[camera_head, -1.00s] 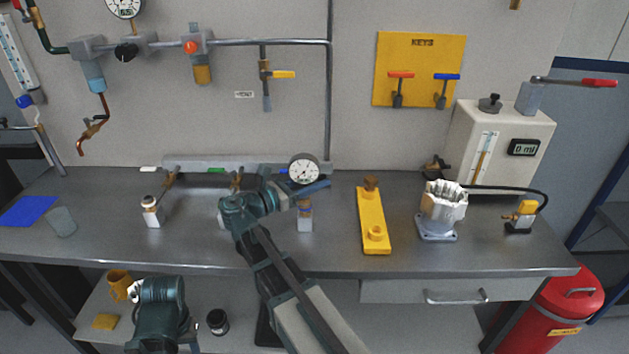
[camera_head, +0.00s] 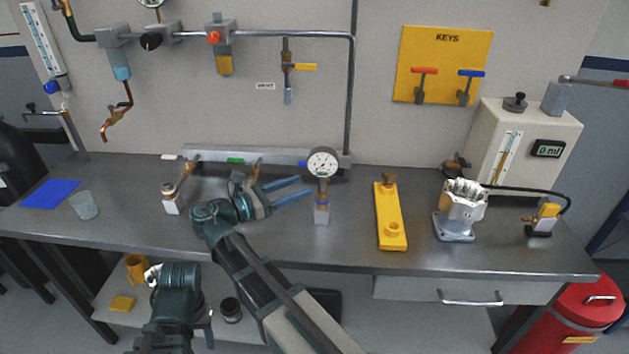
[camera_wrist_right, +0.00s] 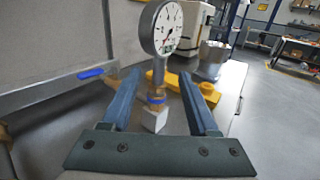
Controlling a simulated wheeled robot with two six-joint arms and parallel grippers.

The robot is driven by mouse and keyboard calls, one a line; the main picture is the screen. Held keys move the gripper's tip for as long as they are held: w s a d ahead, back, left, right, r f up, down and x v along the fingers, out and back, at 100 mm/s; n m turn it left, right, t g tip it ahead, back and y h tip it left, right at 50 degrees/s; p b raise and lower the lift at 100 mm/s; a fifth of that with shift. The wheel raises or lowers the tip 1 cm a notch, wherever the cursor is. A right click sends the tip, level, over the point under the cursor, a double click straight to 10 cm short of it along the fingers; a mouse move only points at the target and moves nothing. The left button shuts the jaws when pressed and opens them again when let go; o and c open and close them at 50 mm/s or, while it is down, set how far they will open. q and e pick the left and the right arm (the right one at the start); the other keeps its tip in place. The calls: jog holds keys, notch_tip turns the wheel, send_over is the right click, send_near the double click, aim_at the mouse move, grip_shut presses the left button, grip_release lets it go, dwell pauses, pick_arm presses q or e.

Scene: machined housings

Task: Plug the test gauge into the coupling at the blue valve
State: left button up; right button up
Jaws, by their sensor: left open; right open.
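The test gauge (camera_head: 322,162), a round white dial on a metal stem, stands upright on the small white-grey coupling block (camera_head: 321,215) with a blue band, in front of the blue valve handle (camera_head: 302,163). The right wrist view shows the gauge (camera_wrist_right: 161,28), its white block (camera_wrist_right: 154,119) and the blue handle (camera_wrist_right: 90,73). My right gripper (camera_head: 308,187) is open, left of the gauge, its blue fingers pointing towards it; it holds nothing. Whether the stem is fully seated cannot be told. My left gripper (camera_head: 208,318) is low at the bench front, its fingertips mostly hidden.
Another coupling block (camera_head: 171,203) stands to the left. A yellow bar fixture (camera_head: 391,218), a grey housing (camera_head: 458,212) and a small yellow-topped fitting (camera_head: 543,218) stand to the right. A clear cup (camera_head: 84,206) and blue mat (camera_head: 50,194) lie far left. The front bench between them is clear.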

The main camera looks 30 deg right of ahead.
jog(key=shift+s+a, duration=0.1)
jog(key=shift+a, duration=1.3)
jog(key=shift+s, duration=0.1)
